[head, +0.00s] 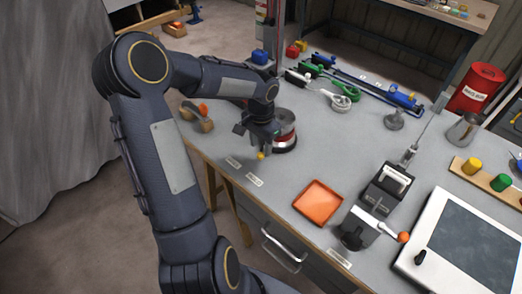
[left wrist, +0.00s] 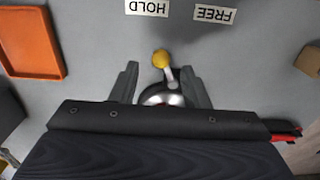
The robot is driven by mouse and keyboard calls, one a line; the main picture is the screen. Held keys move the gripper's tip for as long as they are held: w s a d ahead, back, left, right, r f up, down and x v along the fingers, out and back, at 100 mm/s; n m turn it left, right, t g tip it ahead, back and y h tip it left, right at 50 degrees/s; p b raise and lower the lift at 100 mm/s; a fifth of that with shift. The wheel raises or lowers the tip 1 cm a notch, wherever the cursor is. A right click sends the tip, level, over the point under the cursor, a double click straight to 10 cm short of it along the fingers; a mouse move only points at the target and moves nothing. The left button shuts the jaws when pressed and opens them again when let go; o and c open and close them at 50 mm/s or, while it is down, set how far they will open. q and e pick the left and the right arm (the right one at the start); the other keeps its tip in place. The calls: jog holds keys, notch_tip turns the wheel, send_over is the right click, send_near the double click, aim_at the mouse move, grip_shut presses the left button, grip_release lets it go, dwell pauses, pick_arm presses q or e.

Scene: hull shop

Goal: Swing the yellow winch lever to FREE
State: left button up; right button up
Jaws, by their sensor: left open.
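The winch (head: 285,131) has a red and silver drum and stands near the left edge of the bench. Its lever ends in a yellow knob (head: 261,155), which also shows in the left wrist view (left wrist: 161,58). The lever leans towards the HOLD label (left wrist: 146,8); the FREE label (left wrist: 214,14) is farther right in that view. My left gripper (head: 263,142) is open over the winch. In the wrist view its fingers (left wrist: 160,68) stand either side of the lever, with gaps on both sides. The gripper hides part of the winch. My right gripper is not in view.
An orange tray (head: 318,202) lies to the right of the winch, before a black device with an orange-knobbed handle (head: 403,237). A wooden piece with an orange top (head: 204,110) is left of the winch. Bare bench lies between winch and tray.

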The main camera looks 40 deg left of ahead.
aim_at(261, 153)
pick_arm(q)
jog(key=shift+f, duration=1.8)
jog(key=shift+c, duration=0.2)
grip_shut()
